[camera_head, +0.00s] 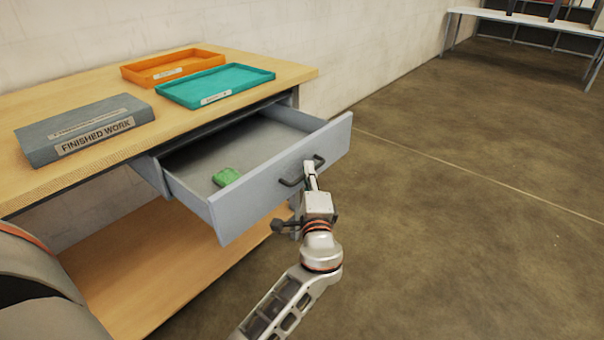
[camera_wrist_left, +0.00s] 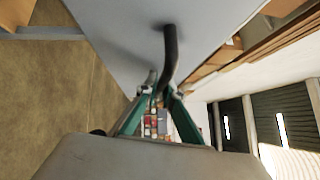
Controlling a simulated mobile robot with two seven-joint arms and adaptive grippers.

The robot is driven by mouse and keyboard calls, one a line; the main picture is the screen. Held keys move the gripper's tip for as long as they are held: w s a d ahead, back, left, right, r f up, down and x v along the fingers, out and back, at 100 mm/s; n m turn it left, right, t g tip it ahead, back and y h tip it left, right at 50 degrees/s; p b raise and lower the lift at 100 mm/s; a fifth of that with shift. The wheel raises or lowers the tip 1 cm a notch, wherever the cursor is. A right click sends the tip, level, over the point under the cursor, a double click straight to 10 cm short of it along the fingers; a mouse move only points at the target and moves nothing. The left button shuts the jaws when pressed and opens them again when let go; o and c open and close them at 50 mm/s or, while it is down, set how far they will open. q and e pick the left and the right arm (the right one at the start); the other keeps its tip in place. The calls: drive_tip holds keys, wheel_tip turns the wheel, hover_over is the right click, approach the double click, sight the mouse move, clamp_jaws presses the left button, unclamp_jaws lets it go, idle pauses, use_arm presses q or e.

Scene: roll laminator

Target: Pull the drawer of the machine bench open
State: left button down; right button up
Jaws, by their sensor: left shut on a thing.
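The grey drawer (camera_head: 232,216) of the wooden machine bench (camera_head: 75,172) stands well out from under the bench top. A small green item (camera_head: 227,177) lies inside it, near its left end. A dark bar handle (camera_head: 291,182) is on the drawer front. My left gripper (camera_head: 311,170) is at the handle and shut on it. In the left wrist view the fingers (camera_wrist_left: 158,92) close around the dark handle (camera_wrist_left: 170,52) in front of the pale drawer front (camera_wrist_left: 110,30). My right gripper is not in view.
On the bench top are a grey box marked FINISHED WORK (camera_head: 85,130), an orange tray (camera_head: 172,67) and a teal tray (camera_head: 217,86). A lower wooden shelf (camera_head: 150,262) is under the drawer. The floor to the right is clear up to a far white table (camera_head: 530,20).

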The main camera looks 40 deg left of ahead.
use_arm(q)
drive_tip(key=d+b, duration=0.1)
drive_tip(key=d, duration=0.8)
drive_tip(key=shift+s+d+b, duration=0.25)
drive_tip(key=shift+s+b, duration=0.15)
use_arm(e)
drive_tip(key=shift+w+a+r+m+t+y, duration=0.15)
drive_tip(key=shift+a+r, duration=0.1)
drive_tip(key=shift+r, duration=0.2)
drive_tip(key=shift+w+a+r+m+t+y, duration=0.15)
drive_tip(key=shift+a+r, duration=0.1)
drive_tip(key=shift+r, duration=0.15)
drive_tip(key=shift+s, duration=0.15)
use_arm(q)
drive_tip(key=c, duration=2.4)
unclamp_jaws()
drive_tip(key=shift+c, duration=0.2)
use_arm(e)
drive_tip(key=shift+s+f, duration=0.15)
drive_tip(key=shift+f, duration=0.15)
